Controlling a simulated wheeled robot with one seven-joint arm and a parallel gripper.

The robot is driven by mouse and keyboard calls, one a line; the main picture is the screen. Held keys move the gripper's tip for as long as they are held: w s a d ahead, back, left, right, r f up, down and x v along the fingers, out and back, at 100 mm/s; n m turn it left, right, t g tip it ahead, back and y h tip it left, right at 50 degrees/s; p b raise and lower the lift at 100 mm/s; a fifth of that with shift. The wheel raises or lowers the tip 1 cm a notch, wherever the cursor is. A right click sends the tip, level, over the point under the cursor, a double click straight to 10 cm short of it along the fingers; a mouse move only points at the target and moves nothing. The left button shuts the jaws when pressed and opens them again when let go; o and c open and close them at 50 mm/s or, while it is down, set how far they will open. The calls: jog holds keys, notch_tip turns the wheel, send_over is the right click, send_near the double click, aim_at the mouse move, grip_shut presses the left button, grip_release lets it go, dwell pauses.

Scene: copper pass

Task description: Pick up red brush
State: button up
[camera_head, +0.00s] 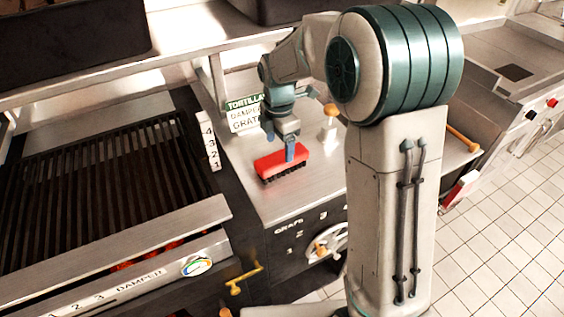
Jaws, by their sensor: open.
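The red brush (283,164) has a red block body with dark bristles below. It lies bristles down on the steel counter (263,207) to the right of the grill. My gripper (290,152) points down at the brush from above, with its blue fingers at the middle of the red body. The jaws are open. One finger shows against the brush's top and side; the other is hidden or merges with it. I cannot tell whether the fingers touch the brush.
A black-barred grill (95,190) fills the left. A green and white sign (245,114) and a knob-topped lever (330,117) stand behind the brush. A handwheel (325,243) is on the counter's front. Tiled floor (510,225) is open at right.

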aim_at(283, 156)
jog(key=shift+w+d+f, duration=0.15)
jog(key=shift+d+f, duration=0.15)
jog(key=shift+f, duration=0.8)
jog(key=f, duration=0.1)
jog(key=f+p, duration=0.1)
jog(key=f, duration=0.2)
jog(key=shift+s+d+f, duration=0.15)
jog(key=shift+s+f, duration=0.05)
jog(key=shift+s, duration=0.05)
